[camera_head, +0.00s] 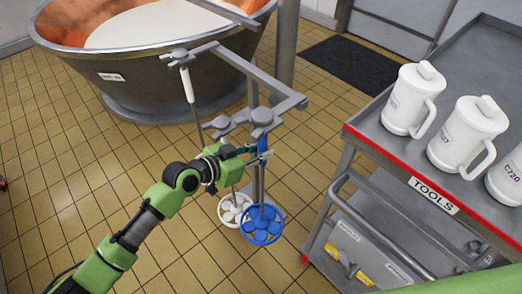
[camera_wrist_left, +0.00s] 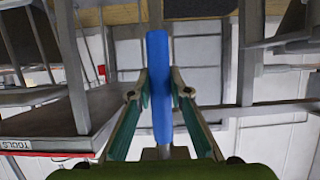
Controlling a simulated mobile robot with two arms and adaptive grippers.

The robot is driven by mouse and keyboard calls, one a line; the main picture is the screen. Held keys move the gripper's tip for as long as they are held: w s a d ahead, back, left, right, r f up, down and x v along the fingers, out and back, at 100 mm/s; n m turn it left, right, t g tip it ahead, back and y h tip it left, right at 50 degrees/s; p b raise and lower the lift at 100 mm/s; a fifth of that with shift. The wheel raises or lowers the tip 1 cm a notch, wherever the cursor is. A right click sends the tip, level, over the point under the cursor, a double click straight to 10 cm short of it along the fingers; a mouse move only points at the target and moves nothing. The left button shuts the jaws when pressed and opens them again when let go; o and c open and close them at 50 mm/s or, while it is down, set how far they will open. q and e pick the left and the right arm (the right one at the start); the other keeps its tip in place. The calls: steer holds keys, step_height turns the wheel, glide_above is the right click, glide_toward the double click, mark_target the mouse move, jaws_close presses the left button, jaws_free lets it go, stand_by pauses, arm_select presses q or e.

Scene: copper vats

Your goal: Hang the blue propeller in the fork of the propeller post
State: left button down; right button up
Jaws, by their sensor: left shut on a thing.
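The blue propeller has a blue shaft that shows in the left wrist view (camera_wrist_left: 159,85) and a round blue wheel (camera_head: 262,225) hanging low over the floor. Its blue top is close to the end of a grey arm of the propeller post (camera_head: 254,92); I cannot tell whether it rests in the fork. My left gripper (camera_head: 264,155) is shut on the blue shaft below that arm. In the left wrist view the shaft stands upright between the two fingers. The gripper hides part of the shaft and post. My right gripper is not in view.
A white propeller (camera_head: 234,209) hangs just left of the blue wheel. A white handle (camera_head: 188,85) hangs from another post arm. A copper vat (camera_head: 150,75) stands behind. A tool cart (camera_head: 385,145) with white jugs (camera_head: 412,98) is at the right. Tiled floor is clear at left.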

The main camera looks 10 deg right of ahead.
arm_select(q)
steer(key=shift+w+d, duration=0.1)
steer(key=shift+d, duration=0.05)
stand_by(0.7)
steer(key=c, duration=1.8)
jaws_free()
steer(key=shift+c, duration=0.2)
steer(key=shift+o, duration=0.3)
steer(key=shift+f, duration=0.1)
